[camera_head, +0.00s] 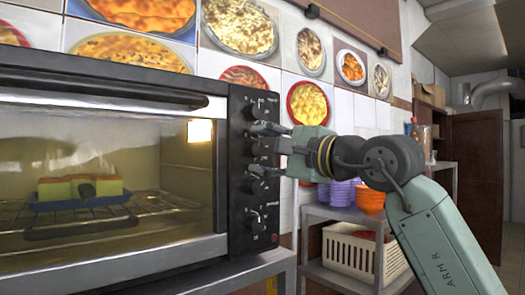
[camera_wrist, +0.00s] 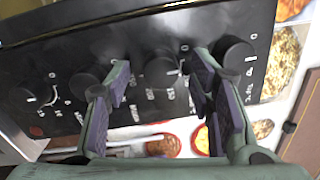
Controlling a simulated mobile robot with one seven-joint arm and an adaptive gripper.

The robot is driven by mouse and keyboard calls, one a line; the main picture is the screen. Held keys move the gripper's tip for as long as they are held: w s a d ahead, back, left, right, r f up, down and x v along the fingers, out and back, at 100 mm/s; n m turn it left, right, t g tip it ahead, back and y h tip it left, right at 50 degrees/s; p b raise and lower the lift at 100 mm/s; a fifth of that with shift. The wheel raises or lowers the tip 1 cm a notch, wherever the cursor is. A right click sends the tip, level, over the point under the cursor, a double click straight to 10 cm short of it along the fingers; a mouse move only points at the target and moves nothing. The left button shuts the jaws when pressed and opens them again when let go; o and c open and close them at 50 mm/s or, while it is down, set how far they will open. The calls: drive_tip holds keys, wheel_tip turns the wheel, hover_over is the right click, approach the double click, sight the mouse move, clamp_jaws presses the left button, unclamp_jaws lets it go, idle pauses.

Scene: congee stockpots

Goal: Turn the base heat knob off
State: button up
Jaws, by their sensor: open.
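The oven's black control panel (camera_head: 240,232) carries several round black knobs in a column; its labels are too small to read, so I cannot tell which is the base heat knob. My gripper (camera_head: 262,150) is open in front of the panel, its fingers above and below the second knob from the top. In the wrist view this knob (camera_wrist: 160,73) sits between the two fingers, with no clear contact. The top knob (camera_wrist: 235,54) is beyond the right finger. The third knob (camera_wrist: 84,86) is beside the left finger, and the bottom knob (camera_wrist: 36,96) is at far left.
The toaster oven (camera_head: 110,262) has a glass door; a blue tray (camera_head: 95,202) with food sits on the rack inside, with a light lit. Right of it, a metal shelf (camera_head: 335,213) holds purple and orange bowls (camera_head: 370,200) and a cream basket (camera_head: 350,252).

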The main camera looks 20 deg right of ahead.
drive_tip(key=v, duration=1.1)
drive_tip(key=shift+s, duration=0.25)
drive_tip(key=shift+d+f, duration=0.1)
